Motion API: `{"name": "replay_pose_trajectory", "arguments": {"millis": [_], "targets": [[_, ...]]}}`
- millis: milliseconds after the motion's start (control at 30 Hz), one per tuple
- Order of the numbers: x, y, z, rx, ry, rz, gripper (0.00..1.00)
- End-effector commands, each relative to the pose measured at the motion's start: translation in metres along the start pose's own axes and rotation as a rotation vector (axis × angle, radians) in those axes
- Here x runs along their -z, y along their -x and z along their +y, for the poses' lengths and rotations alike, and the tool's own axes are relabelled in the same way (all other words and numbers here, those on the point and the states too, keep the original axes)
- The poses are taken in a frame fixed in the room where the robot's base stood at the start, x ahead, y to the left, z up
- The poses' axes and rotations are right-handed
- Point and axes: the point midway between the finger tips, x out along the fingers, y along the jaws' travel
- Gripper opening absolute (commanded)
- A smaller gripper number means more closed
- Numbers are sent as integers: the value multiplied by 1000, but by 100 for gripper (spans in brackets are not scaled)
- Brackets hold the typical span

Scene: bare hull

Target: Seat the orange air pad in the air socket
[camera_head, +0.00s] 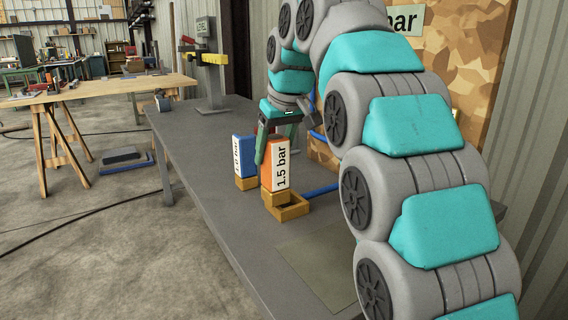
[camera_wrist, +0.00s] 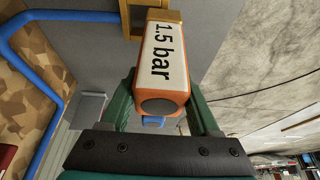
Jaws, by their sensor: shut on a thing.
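The orange air pad (camera_head: 271,176) is an upright block with a white "1.5 bar" label. It also shows in the wrist view (camera_wrist: 177,98), its near end between my green fingers. My gripper (camera_head: 276,136) is shut on its upper part from above. A tan, open-topped frame (camera_head: 294,211), seemingly the air socket, is at the pad's foot on the grey bench. I cannot tell how deep the lower end sits, as the contact is partly hidden.
A blue pad (camera_head: 238,155) with a white label stands in a tan base just left of the orange one. A blue hose (camera_head: 321,191) runs right of the frame. A clamp stand (camera_head: 212,80) is at the back of the grey bench (camera_head: 215,195).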

Motion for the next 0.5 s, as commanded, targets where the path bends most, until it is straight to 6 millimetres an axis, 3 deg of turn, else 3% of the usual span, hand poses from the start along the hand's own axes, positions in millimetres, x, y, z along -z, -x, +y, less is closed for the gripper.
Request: {"name": "replay_pose_trajectory", "arguments": {"millis": [200,367,500], "targets": [[8,-6,30,0,-1,2,0],[6,-12,33,0,1,2,0],[-3,-31,33,1,0,-3,0]]}}
